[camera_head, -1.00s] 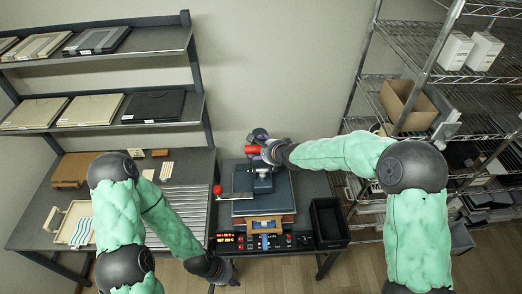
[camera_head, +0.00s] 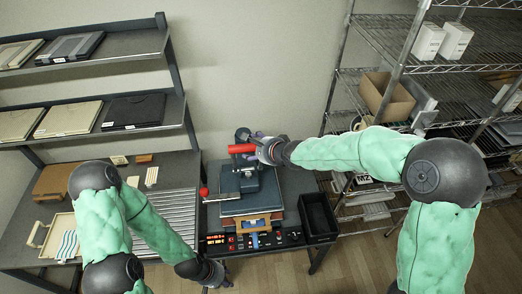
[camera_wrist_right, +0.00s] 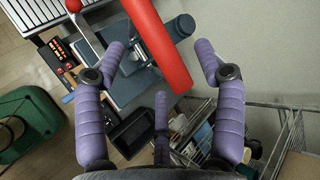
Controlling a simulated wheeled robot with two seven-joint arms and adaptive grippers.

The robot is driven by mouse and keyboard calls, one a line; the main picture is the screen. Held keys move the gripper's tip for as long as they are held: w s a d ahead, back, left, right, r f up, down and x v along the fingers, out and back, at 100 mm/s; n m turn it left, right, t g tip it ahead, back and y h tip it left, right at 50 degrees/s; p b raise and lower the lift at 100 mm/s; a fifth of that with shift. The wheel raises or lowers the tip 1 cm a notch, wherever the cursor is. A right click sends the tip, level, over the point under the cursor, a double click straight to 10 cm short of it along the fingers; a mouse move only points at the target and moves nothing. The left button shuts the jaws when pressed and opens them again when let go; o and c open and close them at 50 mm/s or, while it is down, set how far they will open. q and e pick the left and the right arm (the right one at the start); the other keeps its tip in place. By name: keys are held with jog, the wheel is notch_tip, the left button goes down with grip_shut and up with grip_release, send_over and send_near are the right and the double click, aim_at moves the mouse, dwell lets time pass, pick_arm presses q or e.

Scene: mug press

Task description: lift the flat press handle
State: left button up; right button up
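The flat press (camera_head: 250,190) stands on the bench in the head view, with its red handle (camera_head: 241,148) at the top rear. My right gripper (camera_head: 257,147) is at the right end of this handle. In the right wrist view the red handle (camera_wrist_right: 160,42) runs between the spread purple fingers of my right gripper (camera_wrist_right: 158,58). The fingers look open and not closed around it; contact cannot be told. My left gripper (camera_head: 219,276) hangs low at the bench's front edge, empty, its finger opening unclear.
A red ball knob (camera_head: 204,191) stands left of the press. A control panel (camera_head: 255,240) lies in front. A black bin (camera_head: 318,217) is at the right, and a wire rack (camera_head: 345,100) stands beyond it. A cream tray (camera_head: 42,236) sits at the left.

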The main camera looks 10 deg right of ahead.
jog(key=shift+v, duration=2)
jog(key=shift+s+f, duration=0.15)
jog(key=s+d+f+n+g+b, duration=0.2)
jog(key=s+f+b, duration=0.45)
jog(key=f, duration=1.05)
jog(key=s+f+n+g+h+b, duration=0.15)
jog(key=s+f+n+b, duration=0.5)
jog(key=f, duration=0.95)
jog(key=s+d+f+n+g+b, duration=0.1)
jog(key=s+f+g+b, duration=0.25)
jog(key=f+b, duration=0.9)
jog(key=s+f+n+b, duration=0.1)
jog(key=s+f+n, duration=0.1)
jog(key=s+f, duration=0.3)
jog(key=s+f+n+g+b, duration=0.1)
jog(key=s+f, duration=0.5)
jog(key=f, duration=0.7)
jog(key=shift+s+d+n+g+b, duration=0.2)
jog(key=shift+n+g+b, duration=0.1)
jog(key=shift+n+b, duration=0.05)
